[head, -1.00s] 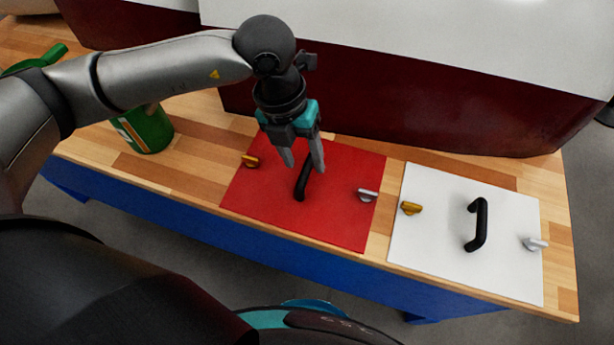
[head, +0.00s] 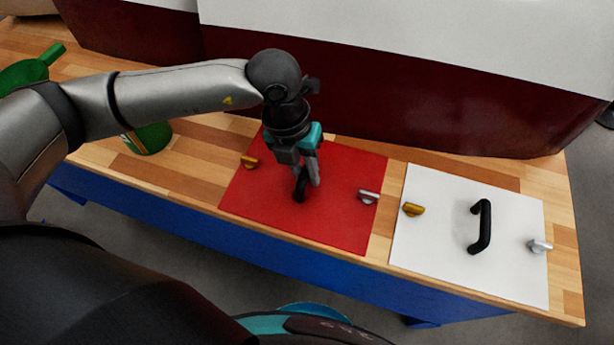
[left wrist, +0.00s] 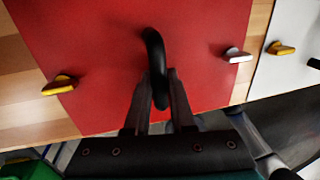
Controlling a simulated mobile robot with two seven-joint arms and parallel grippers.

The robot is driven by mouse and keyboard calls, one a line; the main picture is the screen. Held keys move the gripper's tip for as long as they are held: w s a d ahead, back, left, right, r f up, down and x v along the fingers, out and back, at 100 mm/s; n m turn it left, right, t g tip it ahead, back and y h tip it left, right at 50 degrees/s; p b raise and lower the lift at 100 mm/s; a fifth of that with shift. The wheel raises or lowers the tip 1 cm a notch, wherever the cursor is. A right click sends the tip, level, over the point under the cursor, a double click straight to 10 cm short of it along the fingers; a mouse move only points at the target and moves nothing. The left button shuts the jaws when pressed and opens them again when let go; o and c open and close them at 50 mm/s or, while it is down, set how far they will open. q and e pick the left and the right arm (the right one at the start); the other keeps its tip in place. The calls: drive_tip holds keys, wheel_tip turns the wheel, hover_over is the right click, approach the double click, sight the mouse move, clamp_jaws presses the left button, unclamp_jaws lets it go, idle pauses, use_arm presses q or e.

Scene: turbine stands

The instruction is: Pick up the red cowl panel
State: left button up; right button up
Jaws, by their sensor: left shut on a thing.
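The red cowl panel (head: 330,217) lies flat on the wooden bench. It has a black handle in its middle, a yellow latch at its left and a silver latch at its right. My left gripper (head: 306,187) is down at the panel, its fingers shut on the black handle (head: 299,194). The left wrist view shows the red panel (left wrist: 90,40) and the fingers of my left gripper (left wrist: 160,98) on both sides of the handle (left wrist: 155,48). The panel appears to rest on the bench. My right gripper is not in view.
A white panel (head: 440,250) with a black handle (head: 482,226) and two latches lies to the right on the bench (head: 190,175). A green container (head: 150,138) stands at the left, partly behind my arm.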

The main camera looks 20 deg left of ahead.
use_arm(q)
drive_tip(key=shift+c, duration=0.7)
clamp_jaws()
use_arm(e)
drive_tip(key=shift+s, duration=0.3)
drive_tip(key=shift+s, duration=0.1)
use_arm(q)
drive_tip(key=shift+w+r, duration=0.1)
drive_tip(key=shift+r, duration=0.05)
